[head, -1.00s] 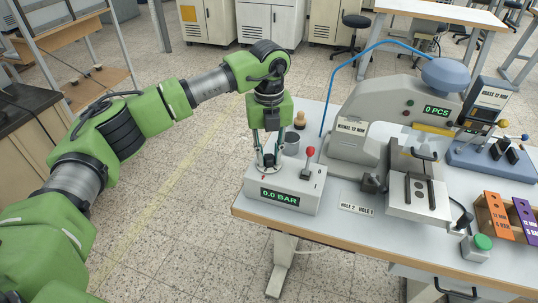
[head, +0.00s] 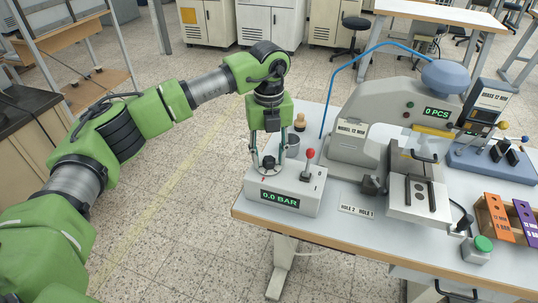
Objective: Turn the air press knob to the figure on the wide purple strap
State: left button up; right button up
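The air press knob (head: 269,162) is a small dark knob on top of a light grey control box (head: 290,194). The box's green readout (head: 280,198) shows 0.0 BAR. My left gripper (head: 269,167) points down over the box, its two fingers open on either side of the knob, with a gap visible around it. The purple strap (head: 525,219) stands in a wooden holder at the right edge, beside an orange strap (head: 497,217). The lettering on both is too small to read surely. My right gripper is not in view.
A grey cup (head: 291,145) stands close behind the gripper. The grey stamping press (head: 356,139), reading 0 PCS, fills the table's middle. A green button (head: 483,243) sits near the front right.

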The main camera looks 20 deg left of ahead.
aim_at(269, 158)
pick_arm(q)
notch_tip(269, 158, up, 12)
dwell(0.4)
